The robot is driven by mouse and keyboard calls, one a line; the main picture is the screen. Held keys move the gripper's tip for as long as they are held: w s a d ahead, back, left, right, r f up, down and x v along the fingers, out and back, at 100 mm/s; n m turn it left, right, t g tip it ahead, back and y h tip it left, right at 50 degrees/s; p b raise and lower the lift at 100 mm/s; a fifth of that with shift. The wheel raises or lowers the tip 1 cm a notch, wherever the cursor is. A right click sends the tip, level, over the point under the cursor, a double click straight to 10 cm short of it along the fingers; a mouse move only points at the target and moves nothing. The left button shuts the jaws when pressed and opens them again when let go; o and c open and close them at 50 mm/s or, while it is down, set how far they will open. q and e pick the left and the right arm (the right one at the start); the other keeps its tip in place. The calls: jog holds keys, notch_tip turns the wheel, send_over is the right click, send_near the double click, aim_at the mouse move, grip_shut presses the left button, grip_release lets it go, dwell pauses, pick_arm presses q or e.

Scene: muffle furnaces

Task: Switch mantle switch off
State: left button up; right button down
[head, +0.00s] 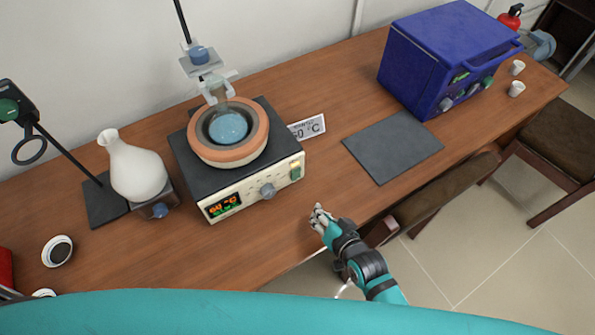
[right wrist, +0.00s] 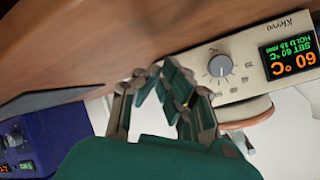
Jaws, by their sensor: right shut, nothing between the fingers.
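The heating mantle (head: 235,185) stands on the table left of centre in the head view, with a round flask (head: 229,126) in its ring. Its front panel has a lit display (head: 224,205), a grey knob (head: 267,191) and a green switch (head: 296,173) at the right end. My right gripper (head: 318,212) is in front of and below the switch, shut and empty, apart from the panel. In the right wrist view the gripper (right wrist: 165,72) overlaps the panel's end near the knob (right wrist: 220,66); I cannot make out the switch there. My left gripper is out of view.
A blue furnace (head: 425,60) stands at the back right behind a dark mat (head: 393,146). A white vase-like flask (head: 137,170) sits left of the mantle. A chair (head: 445,190) is at the table's front edge.

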jog(key=b, duration=0.2)
send_near(295, 178)
jog(key=w+f, duration=0.1)
jog(key=w+a+f, duration=0.1)
jog(key=f, duration=0.1)
jog(key=shift+f, duration=0.1)
jog(key=shift+w+a, duration=0.5)
jog(key=shift+w, duration=0.15)
jog(key=shift+w, duration=0.1)
dwell(0.7)
jog(key=shift+w+a, duration=0.25)
jog(key=shift+w+a+r, duration=0.15)
jog(key=shift+w+r, duration=0.1)
jog(key=shift+w, duration=0.05)
dwell(0.8)
jog(key=shift+s, duration=0.1)
jog(key=shift+s+d+p, duration=0.45)
jog(key=shift+s, duration=0.15)
jog(key=shift+f, duration=0.1)
